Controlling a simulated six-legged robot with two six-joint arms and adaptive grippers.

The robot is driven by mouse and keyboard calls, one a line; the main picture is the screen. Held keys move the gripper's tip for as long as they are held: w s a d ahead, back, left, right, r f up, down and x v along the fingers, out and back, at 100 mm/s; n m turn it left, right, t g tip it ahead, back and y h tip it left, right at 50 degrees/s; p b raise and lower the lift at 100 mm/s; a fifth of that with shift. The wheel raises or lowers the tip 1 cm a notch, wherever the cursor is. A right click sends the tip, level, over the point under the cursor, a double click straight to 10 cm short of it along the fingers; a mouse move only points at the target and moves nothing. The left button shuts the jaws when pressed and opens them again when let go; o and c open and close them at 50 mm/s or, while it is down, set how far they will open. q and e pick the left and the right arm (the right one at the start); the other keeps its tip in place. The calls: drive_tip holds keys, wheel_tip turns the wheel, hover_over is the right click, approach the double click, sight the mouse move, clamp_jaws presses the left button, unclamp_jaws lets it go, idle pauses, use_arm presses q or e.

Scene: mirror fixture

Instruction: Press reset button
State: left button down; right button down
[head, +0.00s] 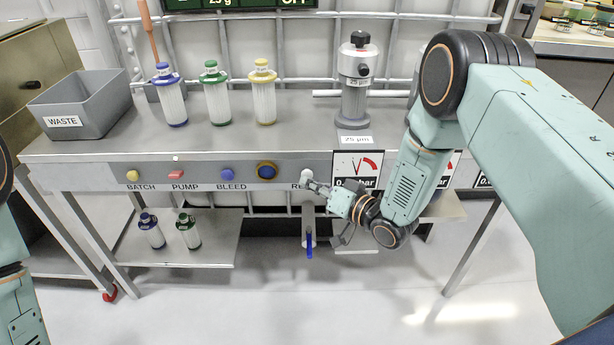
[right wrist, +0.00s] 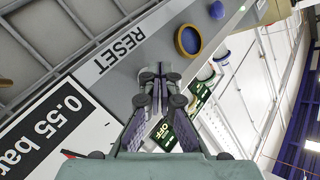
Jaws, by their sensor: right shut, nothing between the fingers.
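The reset button (head: 305,175) is a pale, whitish knob on the front panel of the bench, above a label partly hidden by my gripper. My right gripper (head: 316,186) is shut and empty, its tips right at the button's lower right side. I cannot tell if they touch it. In the right wrist view the closed fingertips (right wrist: 158,77) point at the panel beside the RESET label (right wrist: 121,48), and the button is hidden behind them. Part of my left arm shows at the left edge, but its gripper is out of view.
Left along the panel are a ringed blue button (head: 267,171), a bleed button (head: 227,174), a red pump button (head: 176,175) and a yellow batch button (head: 133,176). A gauge (head: 357,168) sits just right. A blue-handled valve (head: 309,244) hangs below.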

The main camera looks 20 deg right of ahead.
drive_tip(key=shift+w+d, duration=0.1)
drive_tip(key=shift+w, duration=0.3)
idle(0.6)
drive_tip(key=shift+s+a+p, duration=0.25)
drive_tip(key=shift+s+p, duration=0.1)
drive_tip(key=shift+s, duration=0.6)
drive_tip(key=s+p, duration=0.1)
drive_tip(key=s, duration=0.1)
drive_tip(key=s+a+p, duration=0.1)
drive_tip(key=s, duration=0.1)
drive_tip(key=shift+s+a, duration=0.2)
drive_tip(key=shift+s, duration=0.2)
idle(0.6)
